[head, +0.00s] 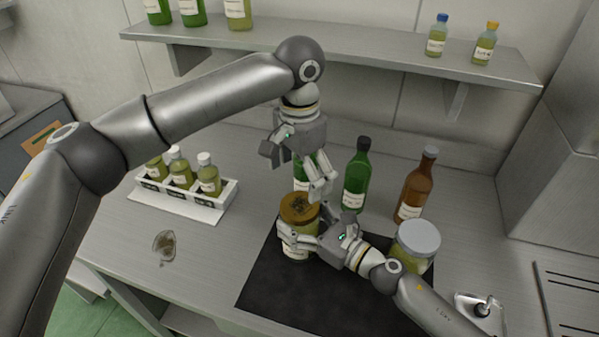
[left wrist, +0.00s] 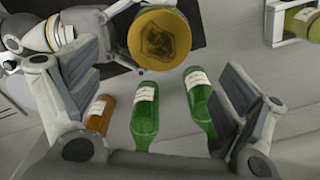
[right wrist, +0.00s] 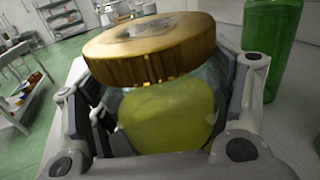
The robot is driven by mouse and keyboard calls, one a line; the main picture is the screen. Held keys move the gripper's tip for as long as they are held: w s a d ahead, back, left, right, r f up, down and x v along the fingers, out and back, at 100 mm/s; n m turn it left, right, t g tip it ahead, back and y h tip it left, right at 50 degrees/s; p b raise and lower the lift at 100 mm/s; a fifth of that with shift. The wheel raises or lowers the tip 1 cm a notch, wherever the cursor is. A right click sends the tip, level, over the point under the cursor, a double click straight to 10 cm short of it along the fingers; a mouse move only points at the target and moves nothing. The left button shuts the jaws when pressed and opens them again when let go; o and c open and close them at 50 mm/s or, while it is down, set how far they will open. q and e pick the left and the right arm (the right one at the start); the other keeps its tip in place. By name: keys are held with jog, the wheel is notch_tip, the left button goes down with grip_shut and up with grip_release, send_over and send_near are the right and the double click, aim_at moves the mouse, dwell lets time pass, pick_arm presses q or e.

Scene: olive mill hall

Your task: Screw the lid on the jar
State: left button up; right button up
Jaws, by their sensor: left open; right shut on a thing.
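The jar (head: 296,252) holds yellow-green contents and stands at the left part of the black mat. It also shows in the right wrist view (right wrist: 165,115). The gold lid (head: 299,207) sits on top of the jar's mouth; it shows in the left wrist view (left wrist: 160,40) and right wrist view (right wrist: 150,48). I cannot tell how far it is threaded. My right gripper (head: 300,240) is shut around the jar's body below the lid. My left gripper (head: 297,170) is open and empty above the lid, apart from it.
Green bottles (head: 356,178) and a brown bottle (head: 413,188) stand behind. A jar with a grey lid (head: 418,238) is at the mat's right. A white crate (head: 190,205) of small bottles stands left, near a brownish patch (head: 163,246). The black mat's (head: 280,290) front is clear.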

aim_at(300, 205)
pick_arm(q)
jog(key=shift+r+n, duration=0.1)
jog(key=shift+n, duration=0.9)
jog(key=shift+f, duration=4.05)
jog(key=c, duration=1.1)
jog(key=m, duration=0.5)
jog(key=o, duration=1.1)
